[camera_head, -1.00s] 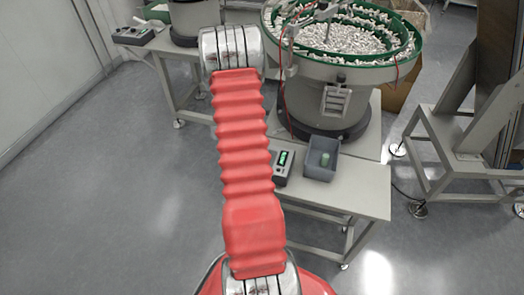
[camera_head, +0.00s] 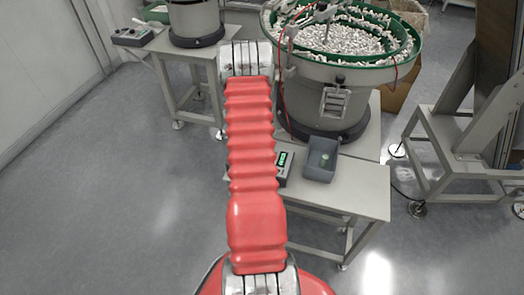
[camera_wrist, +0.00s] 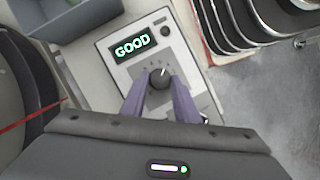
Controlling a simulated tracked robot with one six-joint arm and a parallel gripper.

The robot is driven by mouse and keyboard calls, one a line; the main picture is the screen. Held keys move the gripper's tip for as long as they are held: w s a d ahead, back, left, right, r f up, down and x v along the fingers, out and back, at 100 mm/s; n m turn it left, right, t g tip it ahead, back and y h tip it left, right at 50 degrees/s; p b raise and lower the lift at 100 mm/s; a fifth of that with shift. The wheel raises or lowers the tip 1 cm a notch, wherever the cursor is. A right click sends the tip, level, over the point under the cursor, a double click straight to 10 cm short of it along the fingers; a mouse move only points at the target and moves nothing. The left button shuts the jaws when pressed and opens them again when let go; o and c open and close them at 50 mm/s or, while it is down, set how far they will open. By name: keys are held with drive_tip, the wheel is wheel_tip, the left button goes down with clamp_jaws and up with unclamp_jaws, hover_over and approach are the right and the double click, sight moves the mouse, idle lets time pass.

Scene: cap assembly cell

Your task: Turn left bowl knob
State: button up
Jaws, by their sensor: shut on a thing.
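A grey control box (camera_wrist: 140,48) lies under my gripper in the wrist view, its lit display (camera_wrist: 132,46) reading GOOD. A dark round knob (camera_wrist: 159,77) with a light pointer mark sits below the display. My gripper (camera_wrist: 160,82) has its two purple fingers on either side of the knob, shut on it. In the head view the control box (camera_head: 284,166) with its green display is partly hidden by my red arm, and my gripper is hidden there. It stands on the table of the large green-rimmed bowl (camera_head: 345,40).
A second bowl (camera_head: 195,20) and another control box (camera_head: 132,37) stand on the table at upper left. A slanted grey frame (camera_head: 455,125) is at right. Floor at left is clear.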

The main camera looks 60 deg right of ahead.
drive_tip(key=shift+m+t+y, duration=0.3)
drive_tip(key=shift+m+y, duration=0.1)
drive_tip(key=shift+m, duration=0.9)
drive_tip(key=o, duration=1.1)
drive_tip(key=shift+d, duration=0.1)
drive_tip(key=shift+c, duration=0.2)
drive_tip(key=v, duration=1.3)
drive_tip(key=shift+d+r, duration=0.15)
drive_tip(key=shift+r, duration=0.2)
